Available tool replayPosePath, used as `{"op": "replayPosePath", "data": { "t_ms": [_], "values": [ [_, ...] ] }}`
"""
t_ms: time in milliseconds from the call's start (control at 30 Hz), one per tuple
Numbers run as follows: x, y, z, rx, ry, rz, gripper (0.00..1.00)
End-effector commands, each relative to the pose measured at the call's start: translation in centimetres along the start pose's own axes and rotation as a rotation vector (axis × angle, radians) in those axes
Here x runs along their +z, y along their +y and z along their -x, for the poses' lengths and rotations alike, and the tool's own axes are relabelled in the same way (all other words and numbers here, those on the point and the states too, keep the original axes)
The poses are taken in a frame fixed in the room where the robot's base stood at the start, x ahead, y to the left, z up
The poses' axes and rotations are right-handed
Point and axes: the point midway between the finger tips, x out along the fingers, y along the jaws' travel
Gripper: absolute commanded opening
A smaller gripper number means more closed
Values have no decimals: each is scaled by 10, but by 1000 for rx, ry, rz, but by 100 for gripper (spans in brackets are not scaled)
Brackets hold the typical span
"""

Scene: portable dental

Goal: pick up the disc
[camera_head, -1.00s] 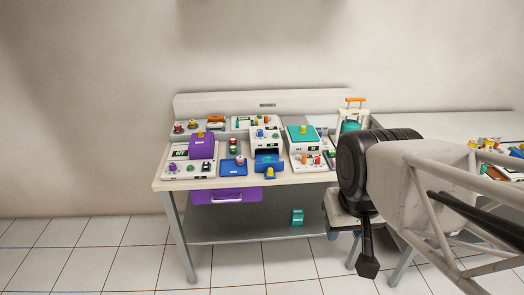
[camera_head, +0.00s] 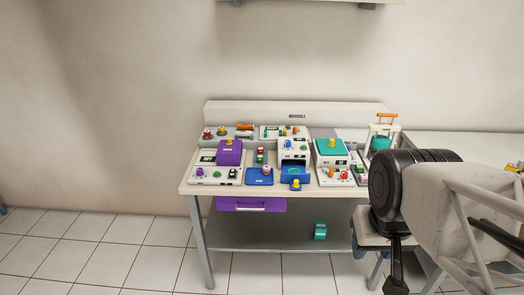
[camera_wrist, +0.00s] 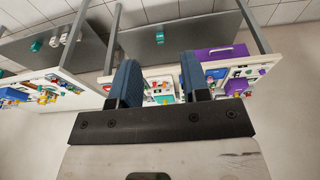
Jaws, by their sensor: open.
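I cannot tell for sure which thing is the disc. A small pink-and-white round piece (camera_head: 266,168) sits on a blue tray (camera_head: 254,181) at the front of the bench.
The workbench (camera_head: 188,187) is crowded with small devices, including a purple box (camera_head: 230,155) and a teal-topped one (camera_head: 331,148). A purple drawer (camera_head: 250,204) hangs below. A teal item (camera_head: 320,231) lies on the lower shelf (camera_head: 270,238). The tiled floor (camera_head: 110,245) at left is clear.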

Motion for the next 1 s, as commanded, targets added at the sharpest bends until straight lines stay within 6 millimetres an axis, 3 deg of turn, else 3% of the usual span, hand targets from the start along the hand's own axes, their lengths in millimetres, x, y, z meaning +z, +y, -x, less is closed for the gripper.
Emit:
{"op": "replayPosePath", "data": {
  "t_ms": [33,167,567,767,1000],
  "values": [
    [0,0,0,0,0,0,46],
    [0,0,0,0,0,0,65],
    [-5,0,1,0,-2,-8,65],
    [-27,-3,5,-2,-10,-52,65],
    [-78,-9,11,-3,-26,-154,65]
  ]
}}
